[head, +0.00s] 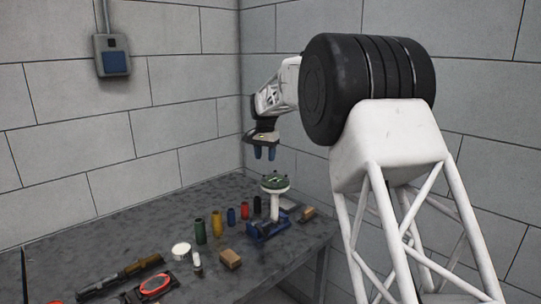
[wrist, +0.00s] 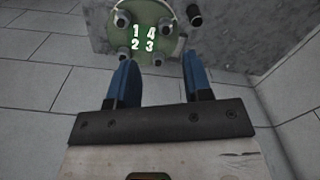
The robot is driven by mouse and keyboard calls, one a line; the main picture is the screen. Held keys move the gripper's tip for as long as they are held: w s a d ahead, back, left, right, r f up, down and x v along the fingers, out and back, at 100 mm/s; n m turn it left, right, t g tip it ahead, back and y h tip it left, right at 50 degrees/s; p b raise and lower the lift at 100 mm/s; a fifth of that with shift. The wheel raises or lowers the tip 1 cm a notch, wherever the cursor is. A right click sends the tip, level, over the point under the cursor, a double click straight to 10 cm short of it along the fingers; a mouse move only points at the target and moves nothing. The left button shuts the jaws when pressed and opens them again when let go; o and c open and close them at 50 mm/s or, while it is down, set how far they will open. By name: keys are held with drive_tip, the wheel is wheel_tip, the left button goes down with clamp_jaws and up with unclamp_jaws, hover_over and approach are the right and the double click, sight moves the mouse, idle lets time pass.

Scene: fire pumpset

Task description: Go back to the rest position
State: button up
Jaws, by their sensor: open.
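My gripper (head: 265,153) hangs with its blue fingertips down, above the bench near the wall corner. It is open and empty; its two blue fingers stand apart in the wrist view (wrist: 160,80). Below it, a round green-topped piece (head: 273,182) sits on a white post on a blue base (head: 268,228). In the wrist view the green disc (wrist: 146,35) shows the numbers 1 to 4 and several dark knobs around its edge. A clear gap shows between the fingertips and the disc in the head view.
Several coloured cylinders (head: 217,224) stand in a row left of the blue base. A wooden block (head: 230,259), a white round item (head: 181,250) and a red-and-black tool (head: 155,284) lie nearer. The dark bench (head: 110,232) is clear at the back left. Block walls meet behind my gripper.

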drive_tip(key=s+d+r+n, duration=0.1)
drive_tip(key=s+d+r, duration=0.3)
drive_tip(key=s, duration=0.6)
drive_tip(key=s+d+r+t, duration=0.1)
drive_tip(key=s+d, duration=0.5)
drive_tip(key=s, duration=0.4)
drive_tip(key=s+d+r+n, duration=0.1)
drive_tip(key=s+d+r, duration=0.3)
drive_tip(key=s, duration=0.7)
drive_tip(key=s+d+f+n, duration=0.1)
drive_tip(key=s+f, duration=0.3)
drive_tip(key=s, duration=0.7)
drive_tip(key=s+d+f+t, duration=0.1)
drive_tip(key=s+d+f, duration=0.3)
drive_tip(key=s, duration=0.7)
drive_tip(key=s+d+f+n, duration=0.1)
drive_tip(key=s+d+f, duration=0.2)
drive_tip(key=s, duration=0.8)
wheel_tip(320, 180, down, 2)
drive_tip(key=shift+s+f+n+t, duration=0.1)
drive_tip(key=shift+s+n+t, duration=0.05)
drive_tip(key=shift+n+t, duration=0.15)
